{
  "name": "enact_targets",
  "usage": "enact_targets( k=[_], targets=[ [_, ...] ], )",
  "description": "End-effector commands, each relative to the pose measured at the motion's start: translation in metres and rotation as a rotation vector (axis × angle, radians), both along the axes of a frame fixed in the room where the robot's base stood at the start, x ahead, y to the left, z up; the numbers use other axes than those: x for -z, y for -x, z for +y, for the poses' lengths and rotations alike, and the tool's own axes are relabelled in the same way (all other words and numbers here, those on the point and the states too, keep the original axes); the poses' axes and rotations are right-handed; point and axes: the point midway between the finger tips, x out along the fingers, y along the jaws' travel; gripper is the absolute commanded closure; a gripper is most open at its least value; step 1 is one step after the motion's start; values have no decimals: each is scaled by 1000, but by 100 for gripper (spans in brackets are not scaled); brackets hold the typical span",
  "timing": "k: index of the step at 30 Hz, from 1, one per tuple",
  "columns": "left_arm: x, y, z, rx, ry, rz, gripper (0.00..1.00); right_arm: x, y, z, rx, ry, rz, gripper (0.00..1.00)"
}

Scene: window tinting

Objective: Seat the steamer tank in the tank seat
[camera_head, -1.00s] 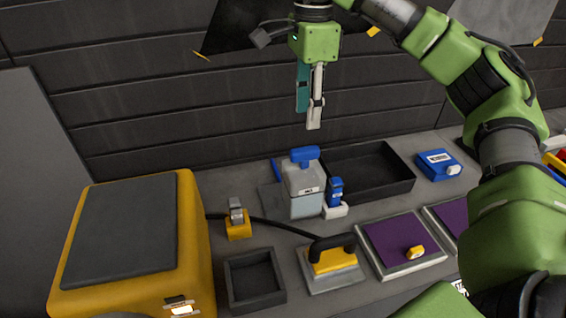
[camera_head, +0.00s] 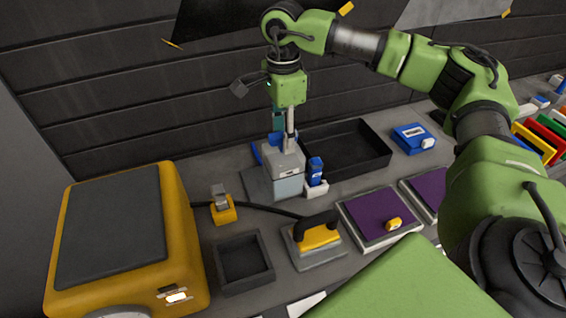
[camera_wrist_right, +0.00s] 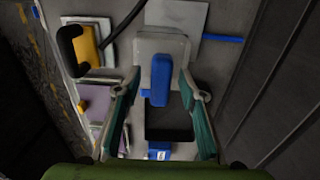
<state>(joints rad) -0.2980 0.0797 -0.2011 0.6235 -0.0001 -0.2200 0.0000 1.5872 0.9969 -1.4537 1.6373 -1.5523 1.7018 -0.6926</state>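The steamer tank (camera_head: 287,182) is a pale translucent box with a grey top, upright on the bench at the back. Its blue handle (camera_wrist_right: 160,80) shows in the right wrist view. My right gripper (camera_head: 283,142) points down at the tank top. In the right wrist view its teal-lined fingers (camera_wrist_right: 160,112) are spread, with the handle between them and gaps on both sides. In the head view the fingers hide most of the handle. A dark, square, open-topped holder (camera_head: 221,280) stands empty in front; I cannot tell whether it is the tank seat. My left gripper is out of view.
A yellow steamer unit (camera_head: 182,225) stands at the left. A small blue bottle (camera_head: 316,172) stands close right of the tank. A black tray (camera_head: 385,160) lies behind it. A yellow pad tool (camera_head: 318,240) and purple pads (camera_head: 370,214) lie in front.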

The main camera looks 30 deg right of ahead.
Motion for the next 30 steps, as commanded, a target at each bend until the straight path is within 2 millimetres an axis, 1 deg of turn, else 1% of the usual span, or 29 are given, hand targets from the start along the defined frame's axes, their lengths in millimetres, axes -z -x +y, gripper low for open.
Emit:
enact_targets(
  k=[1, 3, 6, 12, 14, 15, 16, 17, 30],
  targets=[
    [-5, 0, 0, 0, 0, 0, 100, 5, 0, 0, 1, 1, 2, 62],
    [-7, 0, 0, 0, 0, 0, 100, 12, 0, 0, 2, 0, 0, 62],
    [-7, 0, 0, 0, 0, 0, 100, 18, 0, 0, 1, 1, -1, 62],
    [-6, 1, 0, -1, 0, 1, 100, 19, 0, 0, 1, 0, -1, 62],
    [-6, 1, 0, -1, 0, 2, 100, 19, 0, 0, 1, 0, -1, 78],
    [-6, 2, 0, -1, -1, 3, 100, 19, 0, 0, 1, 0, -1, 88],
    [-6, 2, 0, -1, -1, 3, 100, 19, 0, 0, 1, 0, -1, 96],
    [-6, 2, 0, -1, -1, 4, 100, 19, 0, 0, 1, 0, -1, 100],
    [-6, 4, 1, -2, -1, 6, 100, 16, -1, 0, 1, -1, -4, 100]
  ],
)
